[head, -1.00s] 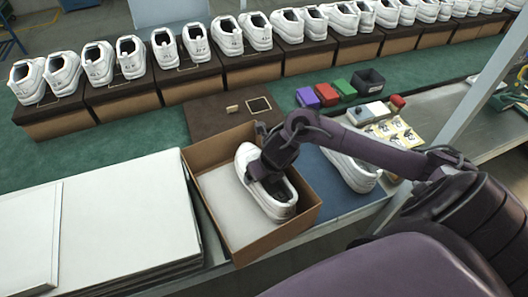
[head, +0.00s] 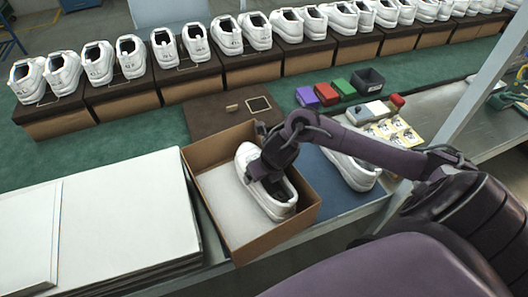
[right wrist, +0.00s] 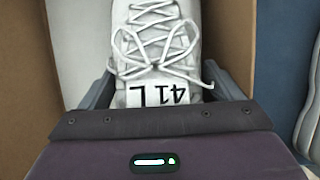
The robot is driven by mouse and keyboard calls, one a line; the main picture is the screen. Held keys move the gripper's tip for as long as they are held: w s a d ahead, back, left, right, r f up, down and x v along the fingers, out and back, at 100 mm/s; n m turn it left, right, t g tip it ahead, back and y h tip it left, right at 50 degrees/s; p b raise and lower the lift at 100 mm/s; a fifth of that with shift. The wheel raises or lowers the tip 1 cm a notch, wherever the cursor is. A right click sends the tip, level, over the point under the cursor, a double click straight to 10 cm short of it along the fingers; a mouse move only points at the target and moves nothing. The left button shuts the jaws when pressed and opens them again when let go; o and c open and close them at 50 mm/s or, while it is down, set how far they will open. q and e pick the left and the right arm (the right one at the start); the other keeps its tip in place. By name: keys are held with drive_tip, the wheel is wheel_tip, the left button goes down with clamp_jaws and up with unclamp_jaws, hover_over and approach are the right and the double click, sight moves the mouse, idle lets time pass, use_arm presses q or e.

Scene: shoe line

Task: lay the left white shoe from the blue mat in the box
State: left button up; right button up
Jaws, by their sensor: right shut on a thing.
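The left white shoe (head: 250,158) is inside the open brown cardboard box (head: 226,148), along its right half. My right gripper (head: 268,178) is shut on the shoe around its upper. In the right wrist view the shoe (right wrist: 160,45) shows its laces and a tongue label reading 41 L, between the fingers of the gripper (right wrist: 160,88). Whether the sole touches the box floor is hidden. The other white shoe (head: 350,170) lies on the blue mat (head: 325,200), right of the box, partly behind my arm. My left gripper is out of view.
The box's left half is bare. Its dark lid (head: 215,112) lies behind it. White sheets (head: 110,225) are stacked at the left. Small purple, red and green boxes (head: 327,94) and a black bin (head: 369,79) stand behind the mat. Paired shoes on boxes line the back.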

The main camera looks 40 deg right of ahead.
drive_tip(key=shift+f+b, duration=0.6)
drive_tip(key=shift+f, duration=0.05)
drive_tip(key=o, duration=1)
drive_tip(key=shift+o, duration=0.2)
drive_tip(key=shift+r, duration=0.1)
drive_tip(key=p+v, duration=0.1)
drive_tip(key=v, duration=0.6)
drive_tip(key=shift+r, duration=0.35)
drive_tip(key=shift+s, duration=0.15)
